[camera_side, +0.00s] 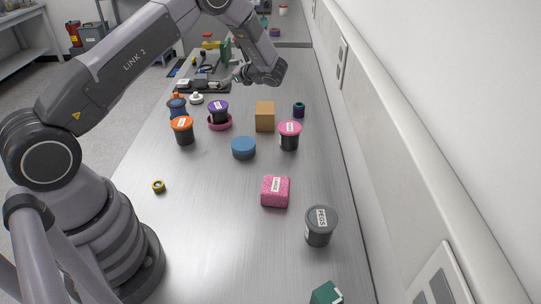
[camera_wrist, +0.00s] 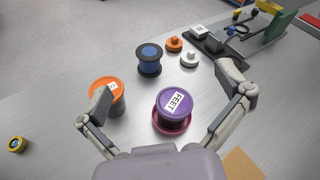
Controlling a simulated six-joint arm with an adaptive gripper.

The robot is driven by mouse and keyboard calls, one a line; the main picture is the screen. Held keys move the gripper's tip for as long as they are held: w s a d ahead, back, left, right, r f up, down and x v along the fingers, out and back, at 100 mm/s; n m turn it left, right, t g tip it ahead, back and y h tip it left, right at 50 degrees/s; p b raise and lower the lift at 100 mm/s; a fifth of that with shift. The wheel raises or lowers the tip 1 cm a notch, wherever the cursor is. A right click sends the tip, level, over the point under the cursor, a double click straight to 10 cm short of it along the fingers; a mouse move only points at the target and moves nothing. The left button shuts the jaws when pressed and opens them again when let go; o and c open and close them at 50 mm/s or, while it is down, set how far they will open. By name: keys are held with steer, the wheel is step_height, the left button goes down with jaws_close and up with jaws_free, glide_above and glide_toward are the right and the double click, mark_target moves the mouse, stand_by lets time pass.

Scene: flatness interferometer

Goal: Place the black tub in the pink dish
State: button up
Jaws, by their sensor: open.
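The black tub (camera_side: 320,228), with a dark grey lid labelled PEGS, stands upright on the bench at the lower right of the side view. It is not in the wrist view. The pink dish (camera_side: 229,124) lies farther up the bench; its rim also shows in the wrist view (camera_wrist: 186,128). A purple-lidded tub (camera_side: 219,107) labelled FEET stands in the dish and hides most of its inside. It also shows in the wrist view (camera_wrist: 180,104). My gripper (camera_wrist: 167,82) is open and empty, with its fingers spread above and to either side of the purple-lidded tub.
An orange-lidded tub (camera_side: 183,132) stands beside the dish. A tan block (camera_side: 265,116), a pink-lidded tub (camera_side: 289,137), a blue round container (camera_side: 243,148) and a pink block (camera_side: 275,191) stand between dish and black tub. A wall bounds the right.

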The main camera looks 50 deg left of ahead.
steer(key=s+d+r+n+t+h, duration=0.1)
steer(key=s+d+r+n+h, duration=0.35)
steer(key=s+r, duration=0.35)
steer(key=s+d+r+n+t+h, duration=0.1)
steer(key=s+d+r+n+h, duration=0.2)
steer(key=s+d+r, duration=0.5)
steer(key=s+d+r+n+t+h, duration=0.2)
steer(key=s+d, duration=0.3)
steer(key=s, duration=0.3)
steer(key=s+d+r+n+t+h, duration=0.3)
steer(key=s+d+t+h, duration=0.1)
steer(key=s, duration=0.4)
steer(key=shift+d+h, duration=0.55)
steer(key=shift+d, duration=0.05)
